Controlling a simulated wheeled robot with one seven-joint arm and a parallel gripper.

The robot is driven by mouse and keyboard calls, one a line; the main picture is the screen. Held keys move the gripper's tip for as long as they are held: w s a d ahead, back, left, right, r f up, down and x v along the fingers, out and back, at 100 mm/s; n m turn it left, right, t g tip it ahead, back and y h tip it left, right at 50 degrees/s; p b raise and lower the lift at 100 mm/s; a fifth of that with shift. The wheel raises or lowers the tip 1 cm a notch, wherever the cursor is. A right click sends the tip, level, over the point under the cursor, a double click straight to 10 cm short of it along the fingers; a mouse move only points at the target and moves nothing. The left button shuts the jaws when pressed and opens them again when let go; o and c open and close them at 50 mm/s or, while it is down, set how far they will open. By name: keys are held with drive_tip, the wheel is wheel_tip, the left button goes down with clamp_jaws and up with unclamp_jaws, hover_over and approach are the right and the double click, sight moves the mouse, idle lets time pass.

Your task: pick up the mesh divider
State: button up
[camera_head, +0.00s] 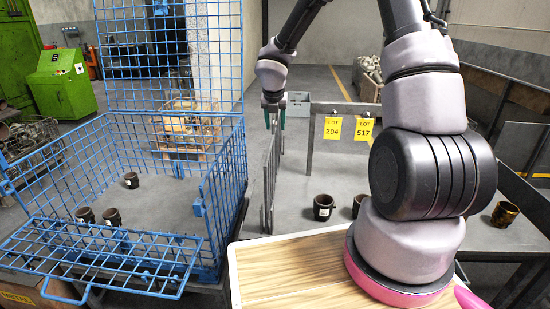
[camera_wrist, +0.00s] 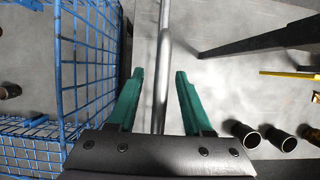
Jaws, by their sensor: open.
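The mesh divider (camera_head: 268,178) is a grey upright panel, seen nearly edge-on, just right of the blue cage. In the wrist view its top shows as a grey bar (camera_wrist: 164,60) running lengthwise between my two green fingers. My gripper (camera_head: 274,116) is at the far upper end of the panel. In the wrist view my gripper (camera_wrist: 159,74) is open, with one finger on each side of the bar and visible gaps. I cannot tell how far the fingertips are above or below the bar's top. The panel's lower edge is partly hidden.
The blue wire cage (camera_head: 225,165) stands close on the left, with its front flap folded down and several dark cups inside. Dark cups (camera_head: 323,206) stand on the grey table to the right. Yellow lot signs (camera_head: 333,128) hang from a rail. A wooden board (camera_head: 290,270) lies in front.

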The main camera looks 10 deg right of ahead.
clamp_jaws()
idle(1.5)
